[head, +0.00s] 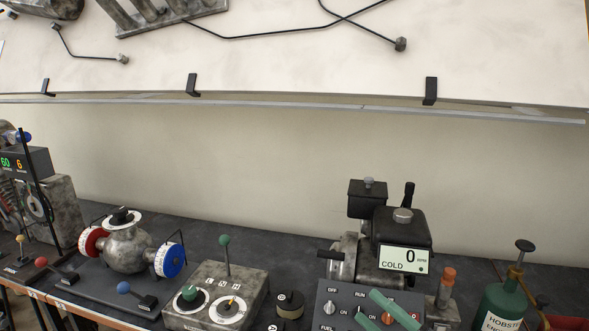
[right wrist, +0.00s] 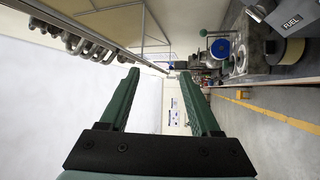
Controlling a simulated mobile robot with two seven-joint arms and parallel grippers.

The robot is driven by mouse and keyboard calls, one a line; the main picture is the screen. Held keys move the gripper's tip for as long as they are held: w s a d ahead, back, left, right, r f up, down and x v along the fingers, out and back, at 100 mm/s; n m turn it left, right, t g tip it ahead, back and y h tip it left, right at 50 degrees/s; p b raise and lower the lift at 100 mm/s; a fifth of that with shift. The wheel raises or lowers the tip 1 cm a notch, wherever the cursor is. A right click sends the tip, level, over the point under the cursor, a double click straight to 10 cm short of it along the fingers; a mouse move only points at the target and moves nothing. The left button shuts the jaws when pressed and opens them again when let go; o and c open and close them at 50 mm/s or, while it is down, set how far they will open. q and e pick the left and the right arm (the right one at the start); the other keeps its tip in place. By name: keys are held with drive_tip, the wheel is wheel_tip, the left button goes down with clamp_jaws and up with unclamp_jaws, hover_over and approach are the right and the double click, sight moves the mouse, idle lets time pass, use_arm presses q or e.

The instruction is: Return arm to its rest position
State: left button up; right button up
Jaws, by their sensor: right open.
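My right gripper (head: 368,306) shows at the bottom of the head view as two green fingers in front of the grey control panel (head: 345,292). In the right wrist view my right gripper (right wrist: 160,73) has its two green fingers spread apart, with nothing between them. The rest of the right arm is below the head view. My left gripper is in neither view.
The dark bench (head: 300,250) carries a machine with a "COLD 0" display (head: 404,259), a grey dial box (head: 215,290), a round metal vessel (head: 126,248) and a green bottle (head: 503,305). The right wrist view shows a floor with a yellow line (right wrist: 270,112).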

drive_tip(key=s+d+f+m+h, duration=0.2)
drive_tip(key=s+f+m+h, duration=0.1)
drive_tip(key=f+m+h, duration=0.3)
drive_tip(key=s+d+f+m+h, duration=0.1)
drive_tip(key=s+f+m+h, duration=0.2)
drive_tip(key=f+m, duration=0.55)
drive_tip(key=s+f+m+g+h+p, duration=0.1)
drive_tip(key=s+f+m+g, duration=0.5)
drive_tip(key=s+f, duration=0.8)
drive_tip(key=s+a+m+h, duration=0.1)
drive_tip(key=s, duration=0.1)
drive_tip(key=shift+s+f+m+h, duration=0.35)
drive_tip(key=shift+f+h, duration=0.05)
